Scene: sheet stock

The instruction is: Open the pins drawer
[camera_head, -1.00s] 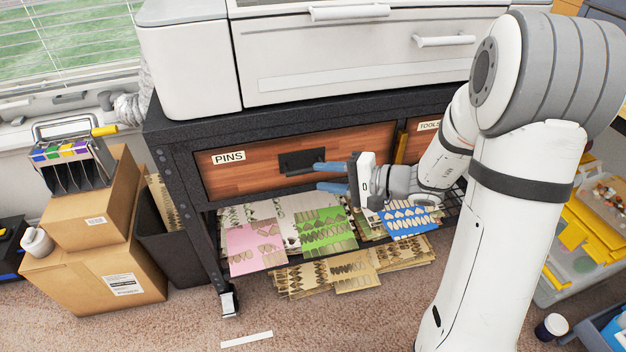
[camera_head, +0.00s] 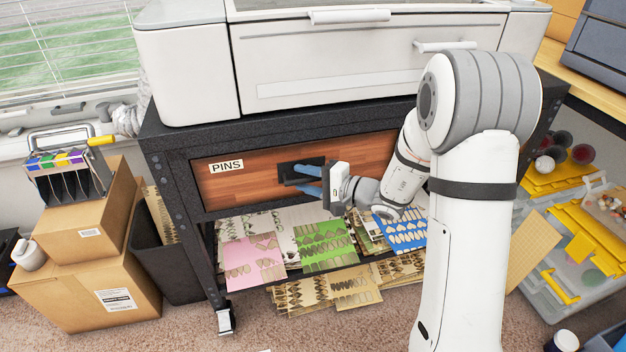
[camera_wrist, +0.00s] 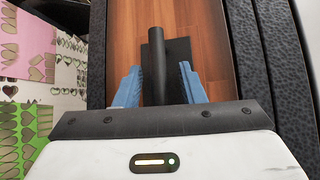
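The pins drawer (camera_head: 235,188) has a wood-grain front with a white "PINS" label (camera_head: 226,166) and sits flush in the black stand. Its dark handle (camera_head: 287,171) is partly hidden by my fingers; in the wrist view the handle (camera_wrist: 157,60) is a dark bar on a black plate. My gripper (camera_head: 301,178) has two blue fingers at the handle. In the wrist view my gripper (camera_wrist: 161,85) is open, with one finger on each side of the bar and a gap visible on both sides.
A white machine (camera_head: 340,65) stands on the black stand (camera_head: 175,145). Below the drawer, a shelf holds patterned sheets, including a green one (camera_head: 325,245). Cardboard boxes (camera_head: 85,285) stand at left. Yellow-lidded bins (camera_head: 590,240) are at right.

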